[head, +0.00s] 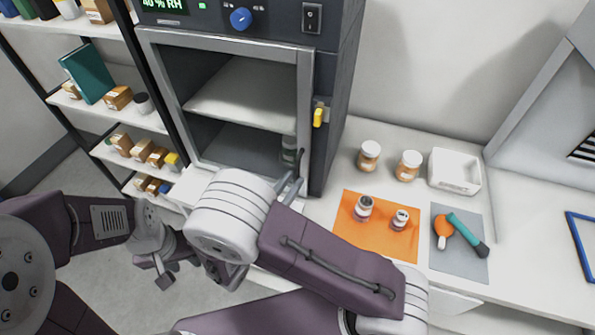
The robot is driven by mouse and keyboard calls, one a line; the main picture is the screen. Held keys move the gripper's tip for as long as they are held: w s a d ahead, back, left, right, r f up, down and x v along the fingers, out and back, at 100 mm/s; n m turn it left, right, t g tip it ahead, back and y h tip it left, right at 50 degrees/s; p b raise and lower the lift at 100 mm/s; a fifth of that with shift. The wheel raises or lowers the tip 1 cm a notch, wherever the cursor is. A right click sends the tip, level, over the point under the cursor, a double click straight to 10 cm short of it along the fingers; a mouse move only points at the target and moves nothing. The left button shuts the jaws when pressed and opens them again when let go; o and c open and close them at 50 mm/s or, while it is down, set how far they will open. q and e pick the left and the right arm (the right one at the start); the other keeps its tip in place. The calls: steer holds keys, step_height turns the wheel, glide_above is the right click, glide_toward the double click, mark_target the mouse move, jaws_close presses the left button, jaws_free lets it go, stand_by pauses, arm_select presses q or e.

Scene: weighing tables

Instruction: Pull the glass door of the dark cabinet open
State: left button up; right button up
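The dark cabinet (341,75) stands at the back, left of the counter's items. Its glass door (222,46) has a grey frame and looks closed against the body. A dark handle (301,158) is low on the door's right side. My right gripper (290,187) is at the lower end of the handle, mostly hidden behind my white wrist joint. Its grey fingertips show, but whether they grip the handle is unclear. My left gripper (160,277) hangs low at the left, away from the cabinet; its finger opening is too small to tell.
A yellow latch (318,115) sits on the cabinet's right side. An orange mat (345,231) with two jars, a grey mat (465,268) with tools, two more jars and a white tray (456,184) are on the counter. A shelf (118,152) with boxes stands left.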

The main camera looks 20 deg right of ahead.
mark_target(297, 177)
steer(key=shift+x, duration=1.5)
steer(key=shift+d, duration=0.1)
steer(key=shift+c, duration=0.2)
jaws_close()
